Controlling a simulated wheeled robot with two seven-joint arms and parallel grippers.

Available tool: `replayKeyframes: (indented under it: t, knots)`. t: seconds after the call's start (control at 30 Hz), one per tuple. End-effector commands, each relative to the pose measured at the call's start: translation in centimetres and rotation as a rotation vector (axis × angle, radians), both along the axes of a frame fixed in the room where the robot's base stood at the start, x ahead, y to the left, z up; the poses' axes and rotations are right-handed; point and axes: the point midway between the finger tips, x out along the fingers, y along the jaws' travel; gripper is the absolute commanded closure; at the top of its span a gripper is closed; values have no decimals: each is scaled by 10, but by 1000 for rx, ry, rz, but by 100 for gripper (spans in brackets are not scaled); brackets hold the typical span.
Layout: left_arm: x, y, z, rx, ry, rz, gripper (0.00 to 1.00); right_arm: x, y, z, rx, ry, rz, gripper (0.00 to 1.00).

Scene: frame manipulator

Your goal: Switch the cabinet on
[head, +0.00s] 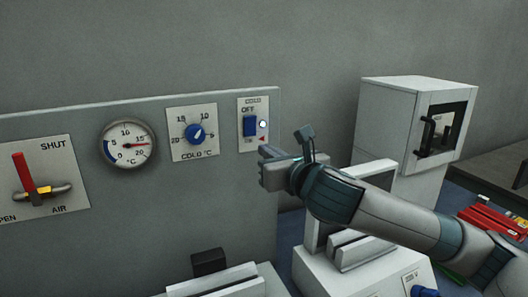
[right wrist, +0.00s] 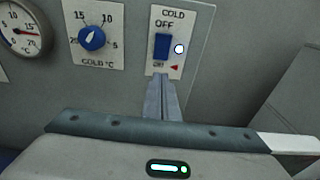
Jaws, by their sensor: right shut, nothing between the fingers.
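The switch plate marked COLD (head: 253,124) is at the right end of the grey wall panel. Its blue rocker switch (head: 250,126) sits under the word OFF, with a white round lamp (head: 263,124) beside it and a small red triangle at lower right. The rocker also shows in the right wrist view (right wrist: 162,47). My right gripper (head: 265,166) is shut and empty, just below the switch plate; its fingertips (right wrist: 161,80) point at the plate's lower edge. I cannot tell whether they touch it. A white cabinet (head: 388,115) with a dark window stands at right. My left gripper is not in view.
Left of the switch are a blue COLD °C knob (head: 195,133), a round dial gauge (head: 127,144) and a red-handled SHUT/AIR valve (head: 22,172). White equipment (head: 310,268) stands below my right arm. Red items (head: 492,222) lie at far right.

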Motion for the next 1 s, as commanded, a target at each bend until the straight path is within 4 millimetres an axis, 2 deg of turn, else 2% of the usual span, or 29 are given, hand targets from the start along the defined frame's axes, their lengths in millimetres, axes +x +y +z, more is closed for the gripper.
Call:
replayKeyframes:
  t: [0.2,0.43,0.6,1.0]
  knots:
    - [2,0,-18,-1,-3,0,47,-29,-12,-7,0,-2,1,100]
    - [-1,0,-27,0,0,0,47,-55,-23,-9,0,-1,1,100]
    - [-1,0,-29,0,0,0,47,-61,-26,-9,0,-1,0,100]
    - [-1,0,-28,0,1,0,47,-61,-26,-9,1,0,0,100]
